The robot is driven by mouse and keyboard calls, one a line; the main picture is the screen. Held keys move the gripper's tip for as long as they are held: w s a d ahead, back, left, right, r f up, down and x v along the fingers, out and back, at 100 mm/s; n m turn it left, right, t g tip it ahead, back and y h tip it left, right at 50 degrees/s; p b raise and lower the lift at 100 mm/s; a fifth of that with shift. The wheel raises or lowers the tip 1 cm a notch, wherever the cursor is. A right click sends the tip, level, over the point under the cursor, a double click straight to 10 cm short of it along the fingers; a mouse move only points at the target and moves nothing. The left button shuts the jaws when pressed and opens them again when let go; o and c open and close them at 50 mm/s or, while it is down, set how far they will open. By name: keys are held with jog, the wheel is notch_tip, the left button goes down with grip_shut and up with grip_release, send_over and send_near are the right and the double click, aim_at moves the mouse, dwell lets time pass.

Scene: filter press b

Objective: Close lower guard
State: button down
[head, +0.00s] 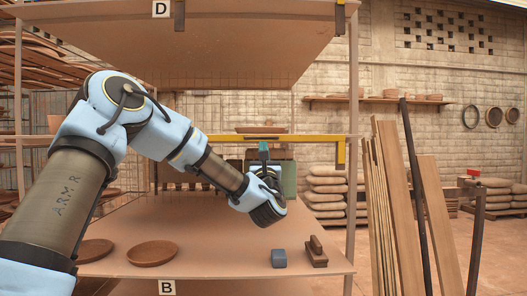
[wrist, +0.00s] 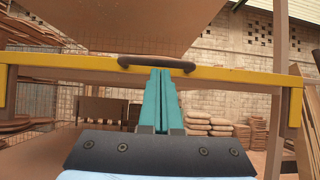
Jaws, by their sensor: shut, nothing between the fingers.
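The guard shows as a yellow frame bar (head: 300,138) across the shelf rack, with a short leg turned down at its right end. In the wrist view the yellow bar (wrist: 230,74) spans nearly the full width, with a dark curved handle (wrist: 157,63) at its middle. My gripper (head: 264,147) is at the bar, its teal fingers pointing up. In the wrist view my gripper (wrist: 161,74) is shut and empty, its fingertips just below or against the handle; I cannot tell whether they touch. The handle is not clear in the head view.
Lower shelf B (head: 215,225) holds brown plates (head: 152,253), a grey-blue block (head: 279,258) and a brown wooden piece (head: 316,251). Board D (head: 240,40) hangs above. Planks (head: 398,200) lean at the right; stacked sacks (head: 325,195) stand behind.

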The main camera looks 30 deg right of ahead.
notch_tip(320, 180, up, 9)
jog(key=shift+f, duration=0.15)
dwell(0.4)
